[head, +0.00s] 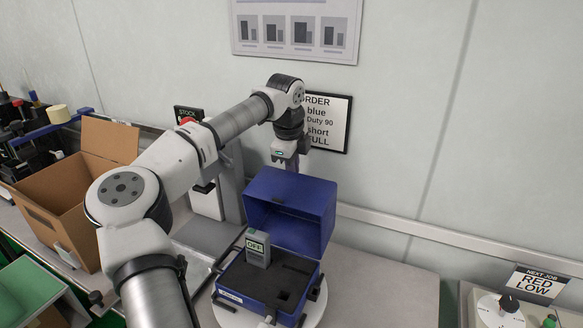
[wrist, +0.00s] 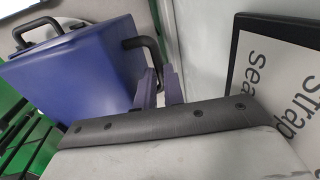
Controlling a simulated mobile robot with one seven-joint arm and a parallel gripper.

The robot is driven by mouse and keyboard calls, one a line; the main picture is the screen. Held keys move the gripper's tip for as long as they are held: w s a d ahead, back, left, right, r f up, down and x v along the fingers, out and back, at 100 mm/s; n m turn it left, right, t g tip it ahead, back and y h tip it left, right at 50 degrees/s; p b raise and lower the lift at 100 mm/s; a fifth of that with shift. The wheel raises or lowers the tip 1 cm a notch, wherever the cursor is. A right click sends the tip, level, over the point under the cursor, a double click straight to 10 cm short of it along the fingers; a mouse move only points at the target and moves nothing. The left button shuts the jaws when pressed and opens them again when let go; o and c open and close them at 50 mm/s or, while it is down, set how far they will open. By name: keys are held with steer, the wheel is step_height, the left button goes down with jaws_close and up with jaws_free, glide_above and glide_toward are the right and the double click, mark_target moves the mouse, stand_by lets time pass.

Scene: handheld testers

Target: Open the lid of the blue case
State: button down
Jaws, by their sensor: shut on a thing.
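The blue case (head: 265,297) stands on a round white stand with its lid (head: 292,208) raised roughly upright at the back. A grey tester (head: 258,249) reading OFF stands in its dark foam insert. My gripper (head: 290,160) is at the lid's upper edge. A second black handle (wrist: 38,28) shows farther left.
An open cardboard box (head: 65,205) stands to the left. An order sign (head: 328,120) hangs on the wall behind my gripper. A control box with a white dial (head: 500,312) and a RED LOW sign (head: 537,284) is at right. The bench (head: 385,285) right of the case is clear.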

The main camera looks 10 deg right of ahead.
steer(key=shift+r, duration=0.15)
steer(key=c, duration=1.5)
jaws_free()
steer(key=r, duration=0.4)
steer(key=s+a+r+b, duration=0.1)
steer(key=r, duration=0.4)
steer(key=s+r, duration=0.1)
steer(key=r, duration=0.3)
steer(key=shift+s+a+r+b, duration=0.1)
steer(key=shift+a+r+b, duration=0.15)
steer(key=shift+b, duration=0.1)
